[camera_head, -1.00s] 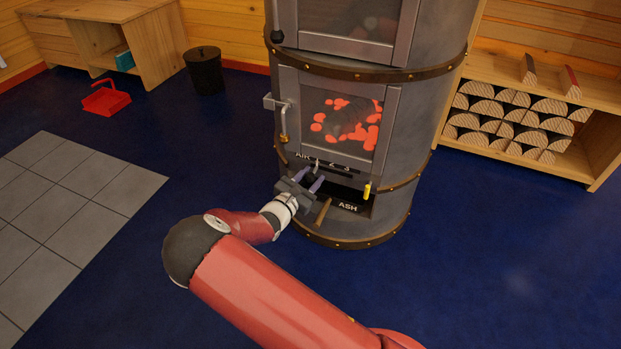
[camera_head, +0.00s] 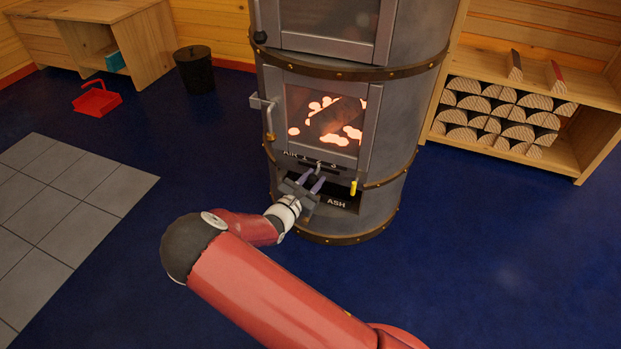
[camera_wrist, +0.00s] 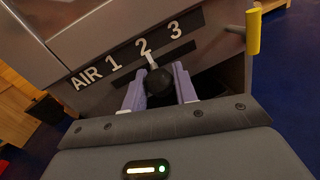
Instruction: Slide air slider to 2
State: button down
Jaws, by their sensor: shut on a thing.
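The air slider has a round black knob (camera_wrist: 158,84) with a pale pointer (camera_wrist: 150,58) above it. In the wrist view the pointer stands just under the 2 on the label strip reading AIR 1 2 3 (camera_wrist: 143,45). My gripper (camera_wrist: 160,90) has its two lilac fingers on either side of the knob and is shut on it. In the head view my gripper (camera_head: 312,181) reaches the front of the grey round stove (camera_head: 395,150), below the glowing window. The fingers hide most of the knob there.
A yellow handle (camera_head: 354,187) sticks out right of my gripper, also seen in the wrist view (camera_wrist: 253,32). The ash opening (camera_head: 340,204) lies below the slider. A door handle (camera_head: 269,120) is above left. The blue floor in front is clear.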

jog(key=c, duration=1.1)
grip_release()
jog(key=shift+c, duration=0.2)
jog(key=v, duration=0.8)
jog(key=shift+p, duration=0.35)
jog(key=shift+w, duration=0.15)
jog(key=s+d+r+m+g+p, duration=0.1)
jog(key=s+d+r+m+g, duration=0.3)
jog(key=d+r+m+g, duration=0.35)
jog(key=s+d+r+m+g+p, duration=0.2)
jog(key=s+d+r+m+g, duration=0.25)
jog(key=d+r+m, duration=0.45)
jog(key=s+d+r+m+t+y+p, duration=0.1)
jog(key=s+r+m+y, duration=0.3)
jog(key=s+r, duration=0.4)
jog(key=s+d+r+m+t+y+p, duration=0.1)
jog(key=s+d+r+m+y+p, duration=0.1)
jog(key=s+r+m+y, duration=0.3)
jog(key=s+r+m, duration=0.2)
jog(key=s+r, duration=0.2)
jog(key=s, duration=0.2)
jog(key=shift+d+r+p, duration=0.25)
jog(key=shift+d+p, duration=0.1)
jog(key=shift+d, duration=0.05)
